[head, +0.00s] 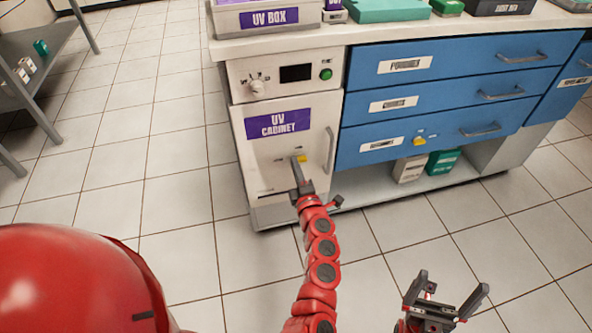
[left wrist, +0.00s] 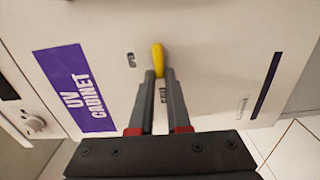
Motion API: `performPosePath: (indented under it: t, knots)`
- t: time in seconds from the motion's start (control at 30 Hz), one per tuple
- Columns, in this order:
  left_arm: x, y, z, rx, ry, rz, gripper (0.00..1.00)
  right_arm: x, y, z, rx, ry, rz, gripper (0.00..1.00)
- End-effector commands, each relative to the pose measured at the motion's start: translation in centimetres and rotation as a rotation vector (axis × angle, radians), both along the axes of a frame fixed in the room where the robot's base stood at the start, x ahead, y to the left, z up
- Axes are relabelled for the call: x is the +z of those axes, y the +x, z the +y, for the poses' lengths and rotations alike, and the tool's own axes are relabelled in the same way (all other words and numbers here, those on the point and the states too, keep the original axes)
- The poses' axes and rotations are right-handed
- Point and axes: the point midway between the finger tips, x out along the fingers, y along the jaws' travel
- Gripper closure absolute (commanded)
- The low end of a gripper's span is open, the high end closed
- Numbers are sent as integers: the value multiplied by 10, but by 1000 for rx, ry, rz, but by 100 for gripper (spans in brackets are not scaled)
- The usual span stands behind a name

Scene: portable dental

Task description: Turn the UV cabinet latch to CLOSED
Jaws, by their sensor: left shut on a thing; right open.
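The UV cabinet (head: 290,148) is a white unit with a purple label, and its door appears shut. Its small yellow latch (head: 302,159) sits low on the door and also shows in the left wrist view (left wrist: 157,57). My left gripper (head: 297,163) reaches the door from the front and is shut on the latch, with the yellow end sticking out past the fingertips (left wrist: 160,73). Small labels lie beside the latch and between the fingers, too small to read. My right gripper (head: 446,290) is open and empty, low and right, away from the cabinet.
A vertical door handle (head: 328,150) stands right of the latch. Above are a knob (head: 257,87), dark display and green button (head: 326,74). Blue drawers (head: 430,102) adjoin on the right, one with its own yellow latch (head: 419,141). The tiled floor in front is clear.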

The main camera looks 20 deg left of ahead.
Motion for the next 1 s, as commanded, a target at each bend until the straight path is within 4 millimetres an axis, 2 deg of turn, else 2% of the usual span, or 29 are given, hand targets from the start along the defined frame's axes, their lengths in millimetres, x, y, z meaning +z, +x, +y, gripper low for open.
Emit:
performPosePath:
  t: [0.57, 0.6, 0.73, 0.77, 1.0]
  knots:
    - [-2, 0, 0, -1, -29, -17, 100, -3, -1, 0, -1, -5, -5, 0]
    - [-2, 0, 0, -1, -28, -17, 82, -3, -1, 0, -1, -5, -5, 0]
    - [-1, 0, 0, -1, -28, -18, 58, -3, -1, 0, -1, -5, -5, 0]
    - [-1, 0, 0, -1, -28, -18, 55, -3, -1, 0, -1, -5, -5, 0]
    - [-1, 0, 0, -1, -27, -17, 55, -3, -1, 0, -1, -5, -5, 0]
